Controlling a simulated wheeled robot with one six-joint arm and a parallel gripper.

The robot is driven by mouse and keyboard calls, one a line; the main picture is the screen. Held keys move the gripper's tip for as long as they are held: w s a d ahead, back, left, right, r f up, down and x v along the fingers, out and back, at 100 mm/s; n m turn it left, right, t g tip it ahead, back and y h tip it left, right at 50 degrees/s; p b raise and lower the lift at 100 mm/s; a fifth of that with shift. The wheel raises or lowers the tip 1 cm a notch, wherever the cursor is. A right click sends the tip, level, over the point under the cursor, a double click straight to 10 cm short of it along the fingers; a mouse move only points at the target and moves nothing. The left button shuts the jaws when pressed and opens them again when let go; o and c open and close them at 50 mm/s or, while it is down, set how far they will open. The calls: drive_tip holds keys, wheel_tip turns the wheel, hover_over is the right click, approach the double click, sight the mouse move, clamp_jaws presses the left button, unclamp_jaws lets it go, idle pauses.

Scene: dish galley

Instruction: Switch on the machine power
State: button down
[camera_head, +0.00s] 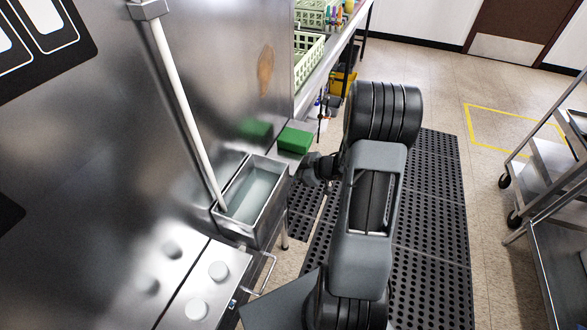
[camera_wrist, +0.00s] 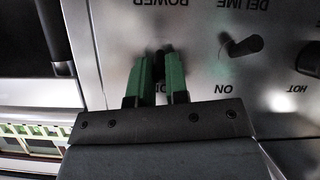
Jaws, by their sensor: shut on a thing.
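The wrist view shows a metal control panel (camera_wrist: 200,75), its lettering upside down, with the words POWER, DELIME, ON and HOT. My gripper (camera_wrist: 158,72), with green fingers, is at the panel below the POWER label. It is shut on the dark power switch (camera_wrist: 158,53), which is mostly hidden between the fingertips, so its position cannot be told. A dark delime switch (camera_wrist: 244,46) sticks out to the right, apart from the fingers. In the head view my gripper (camera_head: 314,168) is partly hidden by the arm, beside the steel machine; the panel does not show there.
A metal cart (camera_head: 550,165) is at the right. Black mats (camera_head: 430,210) cover the floor around my arm.

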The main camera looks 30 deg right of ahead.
drive_tip(key=c, duration=1.1)
unclamp_jaws()
drive_tip(key=p+v, duration=0.2)
drive_tip(key=v, duration=1.1)
drive_tip(key=shift+s+d+r, duration=0.15)
drive_tip(key=shift+s+d, duration=0.1)
drive_tip(key=shift+s, duration=0.05)
drive_tip(key=shift+s+a, duration=0.1)
